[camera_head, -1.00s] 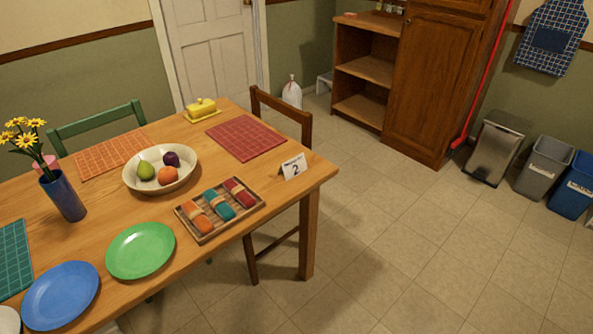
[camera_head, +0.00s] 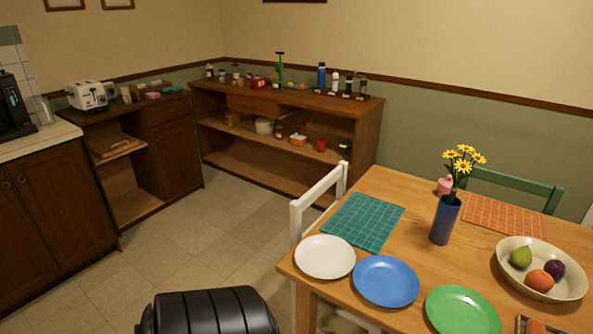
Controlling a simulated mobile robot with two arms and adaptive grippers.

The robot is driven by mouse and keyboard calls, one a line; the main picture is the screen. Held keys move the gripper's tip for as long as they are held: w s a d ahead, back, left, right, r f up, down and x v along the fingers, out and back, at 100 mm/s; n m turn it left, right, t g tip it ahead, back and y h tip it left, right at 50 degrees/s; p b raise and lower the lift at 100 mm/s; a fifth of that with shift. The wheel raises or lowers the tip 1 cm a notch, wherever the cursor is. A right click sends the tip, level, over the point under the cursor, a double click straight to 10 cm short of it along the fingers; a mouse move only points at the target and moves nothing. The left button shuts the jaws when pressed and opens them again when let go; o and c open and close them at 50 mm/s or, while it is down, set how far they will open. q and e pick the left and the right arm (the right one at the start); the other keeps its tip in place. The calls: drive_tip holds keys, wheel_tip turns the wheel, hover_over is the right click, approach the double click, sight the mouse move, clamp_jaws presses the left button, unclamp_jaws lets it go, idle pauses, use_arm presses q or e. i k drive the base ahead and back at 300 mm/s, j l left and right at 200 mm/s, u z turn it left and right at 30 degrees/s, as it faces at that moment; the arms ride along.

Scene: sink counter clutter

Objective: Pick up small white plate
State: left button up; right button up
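The small white plate (camera_head: 325,257) lies flat on the wooden dining table (camera_head: 412,262), near its left corner. It looks empty. A blue plate (camera_head: 386,281) lies just to its right, and a green plate (camera_head: 462,311) lies beyond that. A teal placemat (camera_head: 363,222) lies behind the white plate. Neither of my grippers shows in the head view.
A white chair (camera_head: 318,205) stands at the table's left side. A dark ribbed object (camera_head: 208,312) fills the bottom edge. A blue vase with yellow flowers (camera_head: 446,220) and a fruit bowl (camera_head: 541,268) stand farther right. Open tiled floor (camera_head: 205,232) lies left of the table.

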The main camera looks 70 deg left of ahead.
sight(322, 256)
drive_tip(key=u, duration=1.9)
drive_tip(key=z, duration=0.75)
drive_tip(key=i+j+z, duration=0.1)
drive_tip(key=j+z, duration=0.2)
drive_tip(key=z, duration=0.15)
drive_tip(key=i+j+z, duration=0.1)
drive_tip(key=j+z, duration=0.5)
drive_tip(key=z, duration=0.25)
drive_tip(key=j+z, duration=0.4)
drive_tip(key=k+j+z, duration=0.1)
drive_tip(key=j+z, duration=0.15)
drive_tip(key=z, duration=0.2)
